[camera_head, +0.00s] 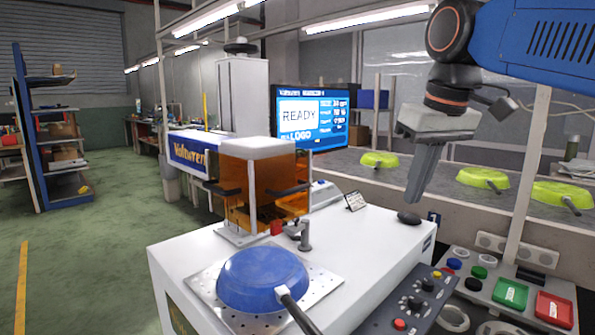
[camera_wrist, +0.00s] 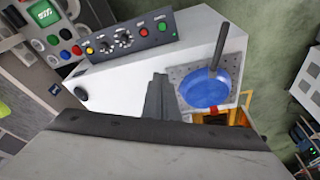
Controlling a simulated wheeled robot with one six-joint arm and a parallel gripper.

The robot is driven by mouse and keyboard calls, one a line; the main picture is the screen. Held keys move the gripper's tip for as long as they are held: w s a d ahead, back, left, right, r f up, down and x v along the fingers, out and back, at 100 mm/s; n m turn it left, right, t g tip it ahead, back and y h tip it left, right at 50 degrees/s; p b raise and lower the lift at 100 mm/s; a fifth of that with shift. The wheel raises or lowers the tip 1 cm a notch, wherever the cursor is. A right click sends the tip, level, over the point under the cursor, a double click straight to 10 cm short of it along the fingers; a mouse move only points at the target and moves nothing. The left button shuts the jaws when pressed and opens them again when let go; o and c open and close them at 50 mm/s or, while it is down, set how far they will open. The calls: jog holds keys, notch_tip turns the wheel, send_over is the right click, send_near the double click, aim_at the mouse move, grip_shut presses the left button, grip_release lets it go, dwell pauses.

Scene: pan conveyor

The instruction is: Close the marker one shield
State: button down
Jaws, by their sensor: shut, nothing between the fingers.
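The marker shield is a see-through amber enclosure (camera_head: 245,185) under a white top, with dark bar handles on its sides, standing on the white machine behind the blue pan. I cannot tell for certain how far it is open. Part of its amber panel (camera_wrist: 240,117) shows in the wrist view, mostly hidden by my wrist. The blue pan (camera_head: 262,278) lies upside down on a perforated plate (camera_head: 327,282), outside the amber panels. It also shows in the wrist view (camera_wrist: 205,91). My gripper (camera_head: 414,198) is shut and empty, pointing down, apart from and right of the shield.
A control panel (camera_head: 411,303) with knobs and buttons lines the machine's right side. A READY monitor (camera_head: 309,115) stands behind. Green pans (camera_head: 483,179) lie on the conveyor. The white surface between is mostly clear.

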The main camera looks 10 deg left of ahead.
jog(key=w+a+r+n, duration=0.3)
jog(key=a+r, duration=0.7)
jog(key=a, duration=0.1)
jog(key=n+g, duration=0.2)
send_near(297, 190)
jog(key=f, duration=0.2)
jog(key=a+f, duration=0.1)
jog(key=f, duration=0.3)
jog(key=shift+w+a, duration=0.2)
jog(key=shift+w, duration=0.2)
notch_tip(297, 190, down, 14)
jog(key=shift+s, duration=0.1)
